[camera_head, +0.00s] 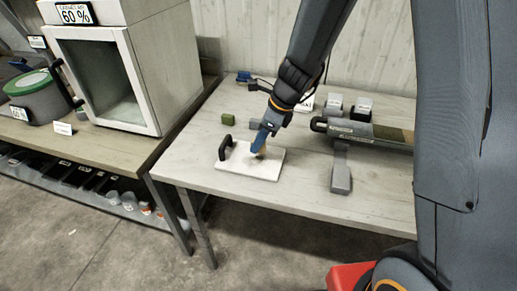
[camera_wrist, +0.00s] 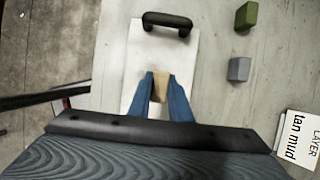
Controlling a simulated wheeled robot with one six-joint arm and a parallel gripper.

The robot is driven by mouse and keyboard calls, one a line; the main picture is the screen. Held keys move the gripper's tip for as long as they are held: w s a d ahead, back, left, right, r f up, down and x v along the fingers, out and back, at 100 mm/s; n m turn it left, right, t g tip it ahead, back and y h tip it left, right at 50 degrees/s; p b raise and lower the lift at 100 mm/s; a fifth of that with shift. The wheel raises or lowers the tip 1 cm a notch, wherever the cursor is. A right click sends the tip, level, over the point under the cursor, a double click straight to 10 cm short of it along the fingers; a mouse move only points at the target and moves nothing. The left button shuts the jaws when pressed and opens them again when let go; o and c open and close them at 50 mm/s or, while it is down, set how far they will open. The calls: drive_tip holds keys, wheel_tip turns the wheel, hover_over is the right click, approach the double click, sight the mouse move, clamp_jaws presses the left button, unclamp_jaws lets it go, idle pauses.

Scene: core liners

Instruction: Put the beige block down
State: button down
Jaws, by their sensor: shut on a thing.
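My gripper (camera_wrist: 162,92) has blue fingers shut on the beige block (camera_wrist: 161,86), one finger on each side of it. In the head view the gripper (camera_head: 258,147) points down over a white board (camera_head: 272,170) with a black handle, and the block (camera_head: 260,155) shows small at the fingertips. The board also shows in the wrist view (camera_wrist: 124,62). The block is over the board's surface; I cannot tell whether it touches it.
A green block (camera_wrist: 246,15) and a grey block (camera_wrist: 239,69) lie right of the board. A card reading "tan mud" (camera_wrist: 297,141) is further right. A core tube (camera_head: 365,131) and a grey tool (camera_head: 341,178) lie right on the table.

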drive_tip(key=shift+f, duration=1.6)
drive_tip(key=shift+f, duration=0.1)
drive_tip(key=c, duration=1.6)
unclamp_jaws()
